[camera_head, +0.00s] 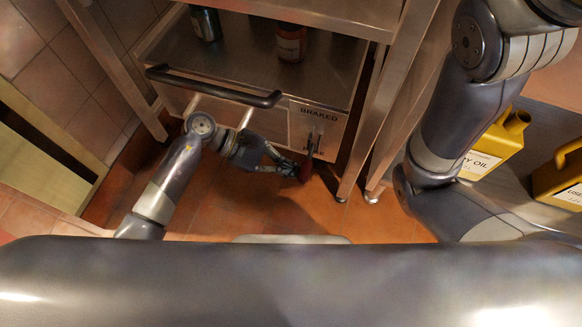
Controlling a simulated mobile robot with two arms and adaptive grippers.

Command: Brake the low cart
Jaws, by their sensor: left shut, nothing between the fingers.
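The low cart (268,118) stands under a metal table, with a dark push handle (215,86) across its front. A pale plate (318,117) on its front right reads BRAKED at the top; a lower word is partly covered. My right gripper is out of view.
Bottles, one with a red-brown label (291,45), stand on the cart's top. Metal table legs (376,120) rise close to the right of the lever. Yellow oil jugs (497,145) stand at the right. Open tiled floor (235,212) lies in front of the cart.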

